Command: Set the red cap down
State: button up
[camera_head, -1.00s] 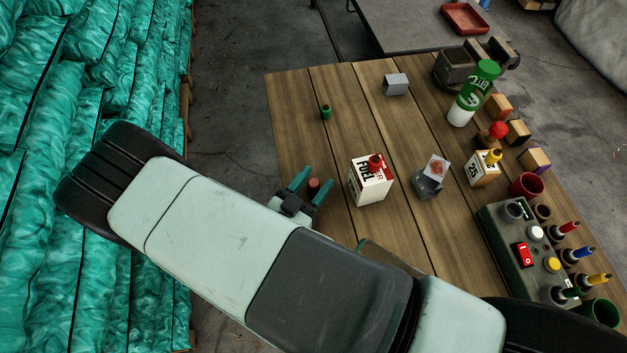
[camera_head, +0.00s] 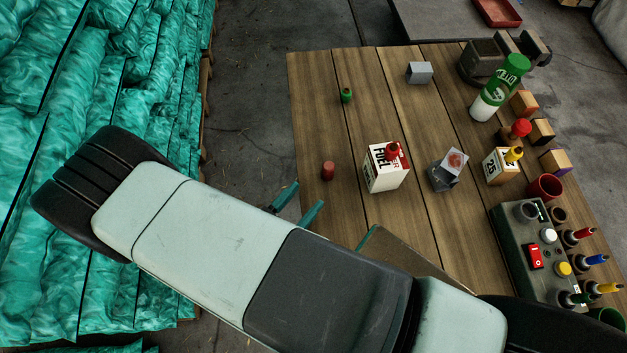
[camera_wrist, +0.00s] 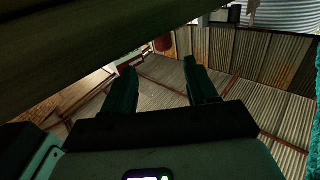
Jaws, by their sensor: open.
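The red cap (camera_head: 328,171), a small dull-red cylinder, stands upright on the wooden table (camera_head: 380,110) near its left edge. My gripper (camera_head: 309,194) is open, with its two teal fingers apart and empty. Its fingertips are just below and left of the cap in the head view, with a visible gap to it. The open fingers also show in the wrist view (camera_wrist: 158,68), with nothing between them. I cannot clearly make out the cap in the wrist view.
A fuel box (camera_head: 387,168) with a red top stands right of the cap. A small green cap (camera_head: 346,95) stands farther back. A grey block (camera_head: 419,72), a green-and-white bottle (camera_head: 499,88) and a control box (camera_head: 530,255) stand farther right. The table around the red cap is clear.

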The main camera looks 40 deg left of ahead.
jog(key=shift+s, duration=0.35)
